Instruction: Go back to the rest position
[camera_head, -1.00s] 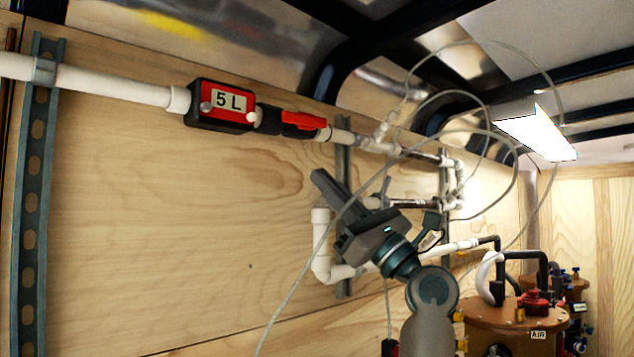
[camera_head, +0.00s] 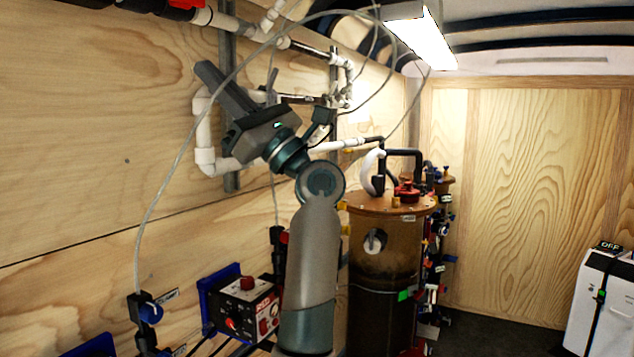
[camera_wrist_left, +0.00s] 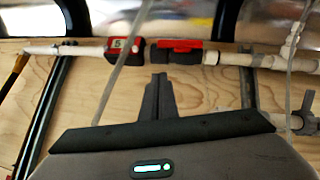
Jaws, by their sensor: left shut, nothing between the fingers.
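My left gripper (camera_head: 208,74) is raised in front of the plywood wall in the head view, pointing up and to the left. Its fingers are shut with nothing between them. In the left wrist view the closed fingers (camera_wrist_left: 158,92) point up toward the wall pipe, with a gap of bare wood showing between. My left arm (camera_head: 312,250) rises from the bottom of the head view, bent at the wrist. My right gripper is not in view.
White pipes (camera_head: 204,130) run along the wall behind the gripper, and a thin clear hose (camera_head: 170,190) loops close by. A brown filter tank (camera_head: 385,240) stands right of the arm. A control box (camera_head: 245,305) is at lower left. Open floor (camera_head: 490,335) lies right of the tank.

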